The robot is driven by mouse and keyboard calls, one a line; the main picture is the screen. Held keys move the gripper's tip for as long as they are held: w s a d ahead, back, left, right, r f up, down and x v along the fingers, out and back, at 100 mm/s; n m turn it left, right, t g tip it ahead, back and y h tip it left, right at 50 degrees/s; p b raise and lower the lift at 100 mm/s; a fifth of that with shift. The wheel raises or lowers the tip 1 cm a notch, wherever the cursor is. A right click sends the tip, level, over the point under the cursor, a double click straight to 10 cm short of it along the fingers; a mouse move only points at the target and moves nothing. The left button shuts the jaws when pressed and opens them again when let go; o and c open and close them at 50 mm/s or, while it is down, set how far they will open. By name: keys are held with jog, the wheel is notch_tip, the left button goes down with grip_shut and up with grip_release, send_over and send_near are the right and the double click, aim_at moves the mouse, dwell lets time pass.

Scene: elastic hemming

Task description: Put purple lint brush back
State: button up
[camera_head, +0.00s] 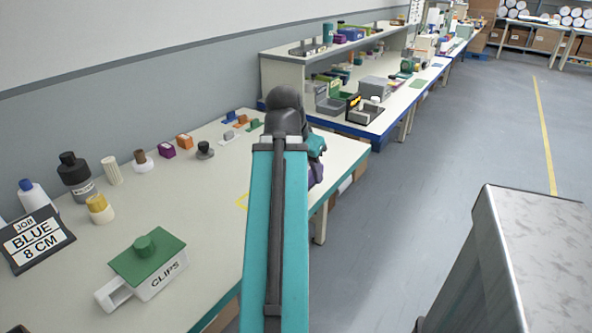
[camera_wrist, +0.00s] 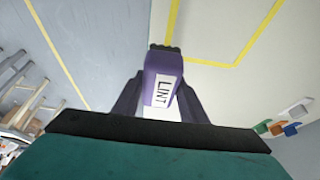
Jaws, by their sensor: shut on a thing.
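The purple lint brush (camera_wrist: 163,64) has a white LINT label and a dark end. It sits between the two dark fingers of my gripper (camera_wrist: 158,98), which is shut on it. In the wrist view it appears over the table's edge, beside a yellow outline (camera_wrist: 236,66) on the pale tabletop. I cannot tell its height above the table. In the head view my teal arm hides most of the gripper, and only a bit of purple (camera_head: 317,172) shows past it.
The table (camera_head: 195,226) holds a green-lidded CLIPS box (camera_head: 150,268), a BLUE 8 CM sign (camera_head: 36,240), bottles and several small coloured blocks. A second bench (camera_head: 395,118) with shelves stands beyond. A grey metal-topped block (camera_head: 535,240) stands at right. Floor (camera_head: 420,190) between is clear.

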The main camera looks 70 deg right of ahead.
jog(key=shift+w+r, duration=0.1)
jog(key=shift+w+d+r+p, duration=0.1)
jog(key=shift+w+d+p, duration=0.1)
jog(key=shift+d+p, duration=0.4)
jog(key=shift+w+d+p, duration=0.5)
jog(key=shift+d+p, duration=0.1)
jog(key=shift+p, duration=0.65)
jog(key=shift+d+p, duration=0.15)
jog(key=shift+p, duration=0.55)
jog(key=d+p, duration=0.1)
jog(key=p, duration=0.3)
jog(key=shift+w, duration=0.35)
jog(key=p, duration=0.5)
jog(key=shift+w+d+f, duration=0.25)
jog(key=shift+d, duration=0.15)
jog(key=w+d+p, duration=0.1)
jog(key=d+p, duration=0.1)
jog(key=p, duration=0.1)
jog(key=shift+w+d+f+p, duration=0.1)
jog(key=shift+w+p, duration=0.05)
jog(key=shift+p, duration=0.25)
jog(key=shift+w+d+f+p, duration=0.15)
jog(key=shift+w+d+p, duration=0.1)
jog(key=shift+w+d, duration=0.5)
jog(key=shift+w+d+f+p, duration=0.2)
jog(key=shift+w+d+p, duration=0.15)
jog(key=shift+d, duration=0.7)
jog(key=shift+w+d+f+p, duration=0.2)
jog(key=shift+w+d, duration=0.4)
jog(key=shift+d, duration=0.3)
